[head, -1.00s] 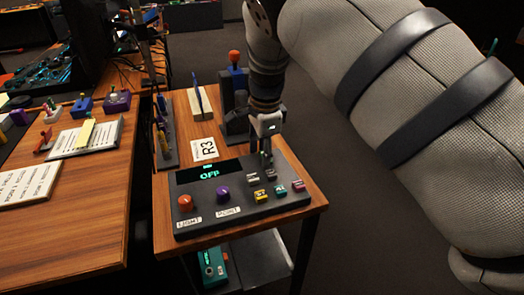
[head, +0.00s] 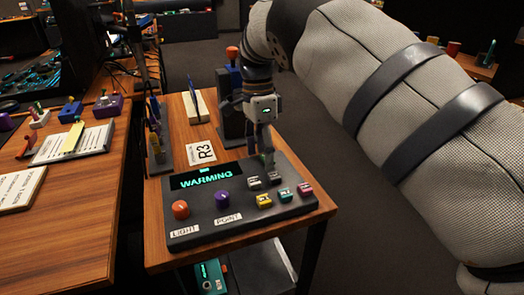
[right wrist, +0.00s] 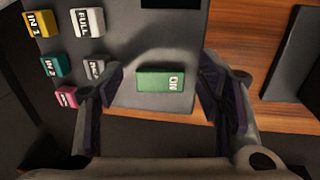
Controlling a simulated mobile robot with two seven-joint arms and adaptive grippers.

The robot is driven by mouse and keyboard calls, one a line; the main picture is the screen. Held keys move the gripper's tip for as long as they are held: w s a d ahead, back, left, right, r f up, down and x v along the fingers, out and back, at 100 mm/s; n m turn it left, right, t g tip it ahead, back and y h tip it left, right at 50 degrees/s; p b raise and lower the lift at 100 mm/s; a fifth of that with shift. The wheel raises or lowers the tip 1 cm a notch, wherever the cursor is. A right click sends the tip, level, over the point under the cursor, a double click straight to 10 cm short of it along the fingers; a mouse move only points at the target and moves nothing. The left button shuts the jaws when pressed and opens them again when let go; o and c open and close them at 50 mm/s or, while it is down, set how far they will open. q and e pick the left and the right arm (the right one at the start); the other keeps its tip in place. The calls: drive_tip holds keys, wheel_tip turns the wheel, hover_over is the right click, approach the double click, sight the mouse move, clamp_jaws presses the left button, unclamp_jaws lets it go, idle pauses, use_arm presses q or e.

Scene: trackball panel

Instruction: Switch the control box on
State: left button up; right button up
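The control box (head: 240,205) is a dark sloped panel on a small wooden table. Its display (head: 206,176) reads WARMING in green letters. My right gripper (head: 267,160) points down over the box's back right part. In the right wrist view, a green ON button (right wrist: 166,80) sits between the two spread fingers of my right gripper (right wrist: 163,95), with nothing held. In the head view the ON button is hidden by the gripper, and I cannot tell whether a finger touches it. My left gripper is not in view.
An orange knob (head: 180,209) and a purple knob (head: 222,199) are at the box's front left. Yellow (head: 264,200), teal (head: 285,195) and pink (head: 305,189) buttons are at its right.

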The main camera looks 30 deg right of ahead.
drive_tip(key=shift+r, duration=0.1)
wheel_tip(320, 180, up, 12)
drive_tip(key=w, duration=0.1)
drive_tip(key=shift+w+d, duration=0.25)
drive_tip(key=shift+w, duration=0.15)
